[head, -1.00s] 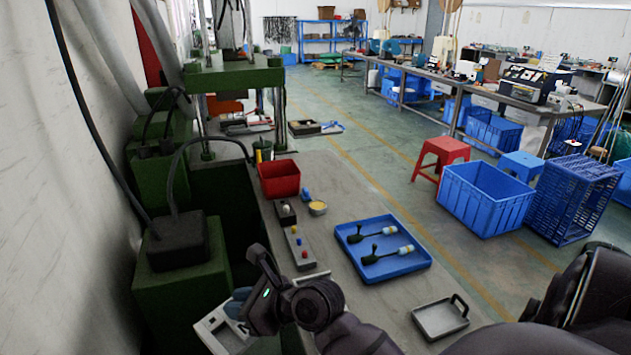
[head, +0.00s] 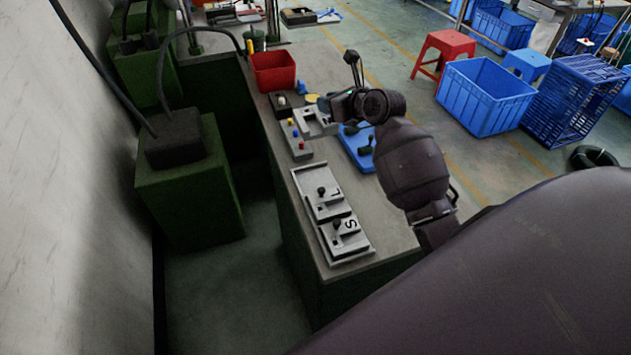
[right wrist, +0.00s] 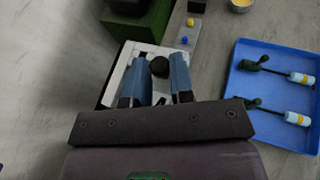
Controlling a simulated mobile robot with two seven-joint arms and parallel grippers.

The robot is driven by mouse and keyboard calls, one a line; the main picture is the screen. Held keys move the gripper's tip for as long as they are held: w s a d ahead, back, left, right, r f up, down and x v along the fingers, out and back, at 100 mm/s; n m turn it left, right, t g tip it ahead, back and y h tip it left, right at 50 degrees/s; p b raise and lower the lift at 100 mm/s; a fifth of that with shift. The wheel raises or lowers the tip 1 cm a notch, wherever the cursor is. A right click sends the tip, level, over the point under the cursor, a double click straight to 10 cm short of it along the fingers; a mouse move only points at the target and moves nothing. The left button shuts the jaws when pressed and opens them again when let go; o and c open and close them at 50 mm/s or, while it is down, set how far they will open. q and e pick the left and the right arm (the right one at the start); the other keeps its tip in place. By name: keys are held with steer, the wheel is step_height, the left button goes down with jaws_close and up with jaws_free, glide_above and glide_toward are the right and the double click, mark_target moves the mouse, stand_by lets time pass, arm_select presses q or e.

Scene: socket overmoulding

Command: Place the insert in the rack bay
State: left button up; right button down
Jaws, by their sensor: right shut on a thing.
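The insert (head: 309,124) is a pale plate with a dark knob, also seen in the right wrist view (right wrist: 120,75). My right gripper (right wrist: 162,64) is shut on its knob, with one blue finger on each side. In the head view my right gripper (head: 328,118) holds the insert over the bench, beside the button box. The rack (head: 336,260) lies at the near end of the bench. Two knobbed plates sit in it, marked L (head: 337,205) and S (head: 352,239). The rack's far end shows a bare pale area. My left gripper is not in view.
The button box (head: 296,140) and a red bin (head: 273,72) stand along the bench's left side. A blue tray (right wrist: 233,100) with two dark-handled tools lies right of the insert, partly hidden by my arm in the head view. The bench has bare room right of the rack.

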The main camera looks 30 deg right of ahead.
steer(key=shift+f+b, duration=0.25)
steer(key=shift+b, duration=0.2)
steer(key=b, duration=0.3)
glide_above(327, 179)
step_height(327, 179, down, 15)
steer(key=shift+f+b, duration=0.85)
steer(key=shift+f, duration=1.45)
steer(key=shift+r, duration=0.1)
steer(key=c, duration=1)
jaws_free()
